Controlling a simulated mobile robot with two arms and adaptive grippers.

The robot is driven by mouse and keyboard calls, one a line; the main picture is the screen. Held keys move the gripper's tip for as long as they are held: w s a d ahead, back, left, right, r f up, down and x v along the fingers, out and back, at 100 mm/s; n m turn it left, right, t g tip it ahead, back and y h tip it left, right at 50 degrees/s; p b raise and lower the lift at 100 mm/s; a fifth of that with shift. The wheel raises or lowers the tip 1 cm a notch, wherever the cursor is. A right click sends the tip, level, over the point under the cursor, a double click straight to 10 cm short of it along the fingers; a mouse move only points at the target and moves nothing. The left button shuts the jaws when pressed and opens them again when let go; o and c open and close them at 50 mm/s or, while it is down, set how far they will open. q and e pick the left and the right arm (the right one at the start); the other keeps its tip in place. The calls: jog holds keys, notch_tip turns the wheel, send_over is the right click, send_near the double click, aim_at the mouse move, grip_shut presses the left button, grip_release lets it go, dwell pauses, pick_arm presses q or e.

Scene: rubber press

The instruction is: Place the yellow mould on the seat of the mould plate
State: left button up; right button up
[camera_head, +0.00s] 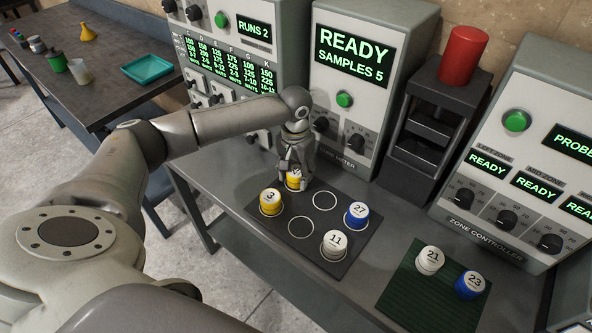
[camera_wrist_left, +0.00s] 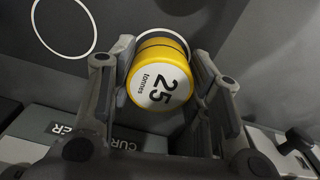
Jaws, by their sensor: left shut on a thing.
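The yellow mould (camera_head: 294,180) with a white top is at the back-left seat of the dark mould plate (camera_head: 290,252). In the left wrist view the mould (camera_wrist_left: 160,76) reads "25 tonnes", with a thin pale seat line close around its far side. My left gripper (camera_head: 296,171) is shut on it from above; its fingers (camera_wrist_left: 157,95) flank the mould in the wrist view. I cannot tell whether its underside touches the plate. Another yellow mould (camera_head: 270,202), a blue one (camera_head: 356,215) marked 27 and a white one (camera_head: 335,243) marked 11 stand on the plate. My right gripper is out of view.
Two plate seats are bare, one (camera_head: 324,201) at the back middle, one (camera_head: 300,227) at the front middle. A green mat (camera_head: 410,302) holds a white mould (camera_head: 430,260) and a blue mould (camera_head: 470,284). Control cabinets (camera_head: 372,70) and a press (camera_head: 432,132) line the back.

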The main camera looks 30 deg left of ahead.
aim_at(296, 171)
pick_arm(q)
jog(key=shift+f, duration=0.15)
jog(key=o, duration=1.2)
jog(key=shift+c, duration=0.2)
jog(key=shift+r, duration=0.25)
notch_tip(296, 171, up, 12)
jog(key=b, duration=0.2)
jog(key=shift+f, duration=0.1)
